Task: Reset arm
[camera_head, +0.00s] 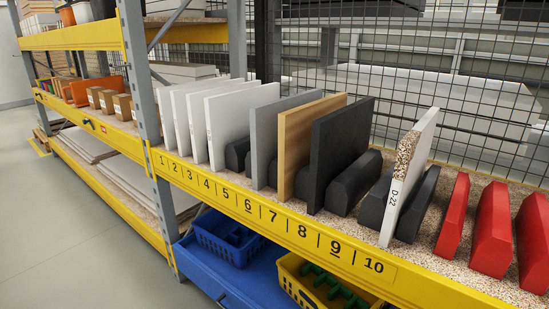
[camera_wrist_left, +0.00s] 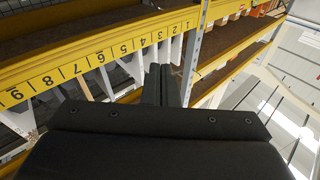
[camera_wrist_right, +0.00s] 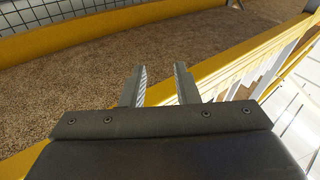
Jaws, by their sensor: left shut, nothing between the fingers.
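My left gripper (camera_wrist_left: 159,88) shows in the left wrist view with its two fingers together and nothing between them. It is in front of the yellow numbered shelf edge (camera_wrist_left: 75,68), apart from the panels. My right gripper (camera_wrist_right: 160,84) shows in the right wrist view with its fingers apart and empty. It is near a yellow rack beam (camera_wrist_right: 235,65) with a brown speckled shelf board (camera_wrist_right: 110,55) behind it. Neither gripper shows in the head view.
In the head view, white panels (camera_head: 228,125), a wooden panel (camera_head: 310,130), a black panel (camera_head: 340,145) and a panel marked D-22 (camera_head: 410,170) stand upright on the shelf. Red blocks (camera_head: 492,225) stand at right. Blue (camera_head: 228,238) and yellow (camera_head: 290,285) crates sit below. The aisle floor (camera_head: 70,250) is clear.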

